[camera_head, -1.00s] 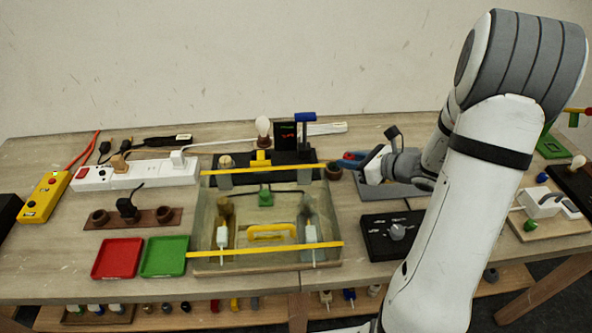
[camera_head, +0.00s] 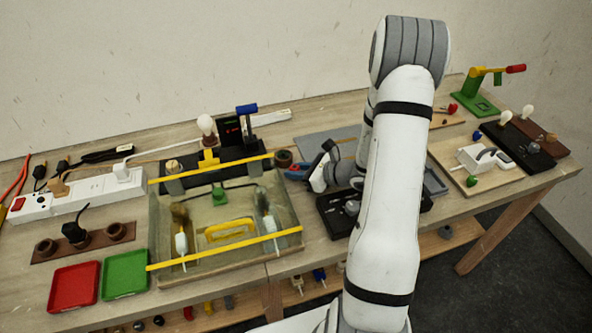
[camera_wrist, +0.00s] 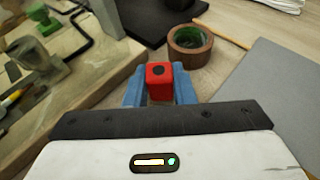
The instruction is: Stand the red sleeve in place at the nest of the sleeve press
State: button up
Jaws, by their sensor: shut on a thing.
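The red sleeve (camera_wrist: 159,82) is in the wrist view, a small red block with a dark hole in its top. My gripper (camera_wrist: 160,88) is shut on it, one blue fingertip on each side. In the head view my gripper (camera_head: 298,173) is low over the bench, just right of the yellow-barred tray. A green press-like stand (camera_head: 478,98) with a yellow arm and red handle is at the bench's far right, well away from my gripper. I cannot tell for sure that it is the sleeve press, and its nest is not clear.
A brown tape-like ring (camera_wrist: 189,45) lies just beyond my gripper. The tray (camera_head: 225,265) with yellow bars is to the left. A black unit with a blue lever (camera_head: 246,109) stands behind it. A grey mat (camera_wrist: 275,95) lies to the right. Boards with bulbs (camera_head: 527,112) are near the right end.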

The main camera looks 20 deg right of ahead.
jog(key=shift+f+b, duration=0.2)
jog(key=shift+b, duration=0.1)
jog(key=o, duration=1)
jog(key=shift+r, duration=0.2)
